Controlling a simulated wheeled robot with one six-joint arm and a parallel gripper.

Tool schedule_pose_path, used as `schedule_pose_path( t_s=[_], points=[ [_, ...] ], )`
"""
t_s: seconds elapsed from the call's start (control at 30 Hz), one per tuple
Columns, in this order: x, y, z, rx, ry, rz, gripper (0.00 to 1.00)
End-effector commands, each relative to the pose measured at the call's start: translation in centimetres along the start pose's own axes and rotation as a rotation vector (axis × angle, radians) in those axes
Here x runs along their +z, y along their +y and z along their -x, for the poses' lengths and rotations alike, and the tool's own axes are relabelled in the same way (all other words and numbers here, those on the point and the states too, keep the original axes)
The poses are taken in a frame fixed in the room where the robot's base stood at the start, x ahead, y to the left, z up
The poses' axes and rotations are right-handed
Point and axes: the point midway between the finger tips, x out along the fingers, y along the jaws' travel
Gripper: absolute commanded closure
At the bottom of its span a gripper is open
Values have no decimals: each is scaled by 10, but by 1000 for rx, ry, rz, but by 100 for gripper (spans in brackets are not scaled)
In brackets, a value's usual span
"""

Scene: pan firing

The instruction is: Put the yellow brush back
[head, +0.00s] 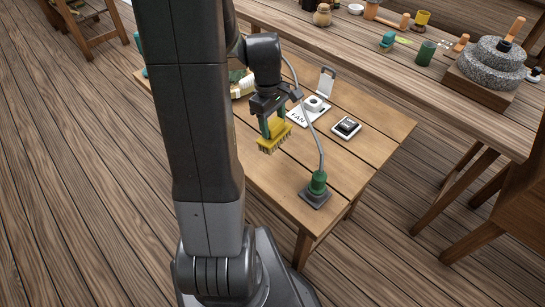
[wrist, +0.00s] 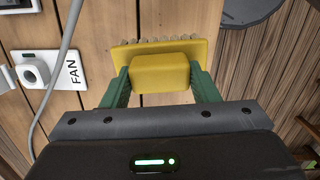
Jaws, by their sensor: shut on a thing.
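The yellow brush (head: 274,138) has a yellow body and pale brown bristles that point down. My gripper (head: 272,124) is shut on it and holds it over the small wooden table (head: 267,180). In the wrist view, the brush (wrist: 162,70) sits between the two green fingers of my gripper (wrist: 161,85), its bristles at the far side. In the head view the brush appears above the table top; I cannot tell how high. No spot marked for the brush is clear to me in these frames.
A white fan switch (head: 314,104) labelled FAN and a small black-and-white device (head: 346,128) lie on the table. A long bench (head: 430,75) behind holds a stone mill (head: 491,65) and several small items.

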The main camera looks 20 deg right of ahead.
Motion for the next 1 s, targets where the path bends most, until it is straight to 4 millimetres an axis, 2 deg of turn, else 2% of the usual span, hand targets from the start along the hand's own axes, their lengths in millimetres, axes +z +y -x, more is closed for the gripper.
schedule_pose_path(
  t_s=[0.2,0.5,0.57,0.8,1.0],
  points=[
    [-1,2,17,-6,107,-110,64],
    [-1,2,18,-9,110,-116,64],
    [-2,2,13,-10,109,-116,64],
    [-6,2,-25,-11,108,-115,64],
    [-8,1,-46,-11,107,-115,64]
  ],
)
